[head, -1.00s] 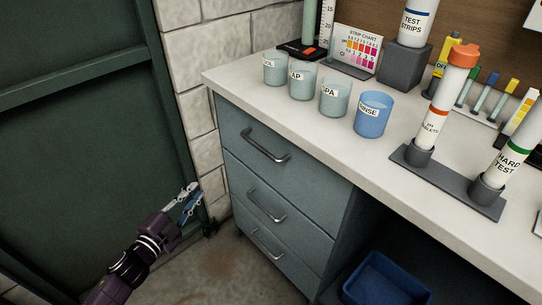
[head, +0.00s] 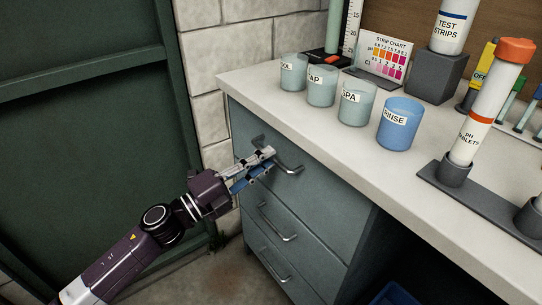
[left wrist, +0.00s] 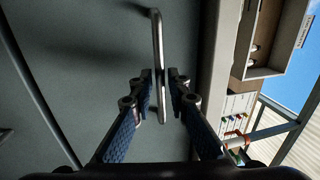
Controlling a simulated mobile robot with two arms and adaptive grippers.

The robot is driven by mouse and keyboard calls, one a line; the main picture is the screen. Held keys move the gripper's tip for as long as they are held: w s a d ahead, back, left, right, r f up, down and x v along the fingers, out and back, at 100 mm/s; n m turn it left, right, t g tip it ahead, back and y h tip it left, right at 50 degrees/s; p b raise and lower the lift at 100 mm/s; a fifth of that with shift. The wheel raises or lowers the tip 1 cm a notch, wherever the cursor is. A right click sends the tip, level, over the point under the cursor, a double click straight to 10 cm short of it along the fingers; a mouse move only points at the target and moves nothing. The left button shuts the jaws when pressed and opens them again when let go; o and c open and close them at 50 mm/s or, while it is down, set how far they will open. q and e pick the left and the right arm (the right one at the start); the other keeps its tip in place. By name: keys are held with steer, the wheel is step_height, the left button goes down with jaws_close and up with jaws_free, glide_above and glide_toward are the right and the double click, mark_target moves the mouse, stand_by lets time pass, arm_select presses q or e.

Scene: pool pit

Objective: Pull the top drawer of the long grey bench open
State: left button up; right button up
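The long grey bench (head: 224,88) has a stack of grey drawers under its white top at its left end. The top drawer (head: 322,195) is shut, its front flush with the others. Its metal bar handle (head: 291,169) also shows in the left wrist view (left wrist: 157,40). My left gripper (head: 270,160) is at this handle, its fingers partly covering it. In the left wrist view, the open fingertips (left wrist: 160,76) stand one on each side of the bar, with narrow gaps. My right gripper is in neither view.
Lower drawers with handles (head: 277,222) sit beneath. Labelled cups, including a blue one (head: 399,126), and a tube rack (head: 432,176) stand on the bench top. A green panel (head: 90,150) is at left. Some floor shows in front of the drawers.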

arm_select(q)
steer(key=shift+x, duration=0.95)
steer(key=shift+c, duration=0.5)
jaws_close()
steer(key=shift+f, duration=0.1)
